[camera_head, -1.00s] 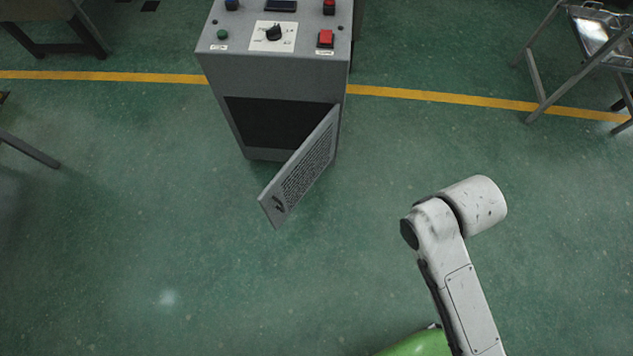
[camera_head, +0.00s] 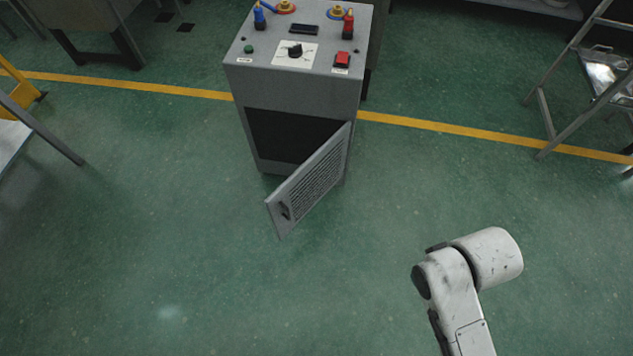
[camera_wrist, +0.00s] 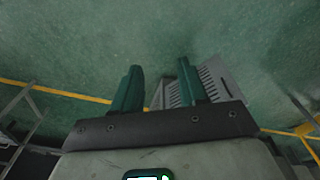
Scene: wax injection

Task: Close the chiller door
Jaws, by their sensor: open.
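The chiller (camera_head: 300,85) is a grey floor-standing cabinet with a control panel on top. Its door (camera_head: 312,180) is a grey louvred panel hinged on the right side of the front opening (camera_head: 285,135). The door stands wide open, swung out toward me, with a dark handle (camera_head: 285,211) near its free edge. The dark inside of the cabinet shows. In the wrist view, my gripper (camera_wrist: 158,78) has two green fingers spread apart with nothing between them. The door (camera_wrist: 215,80) shows behind and beside the right finger. The gripper is not visible in the head view.
Green floor around the chiller is clear. A yellow line (camera_head: 440,126) crosses the floor behind it. A metal frame stand (camera_head: 560,130) is at the right, and a table (camera_head: 85,30) is at the upper left. A table edge (camera_head: 40,130) is at the left.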

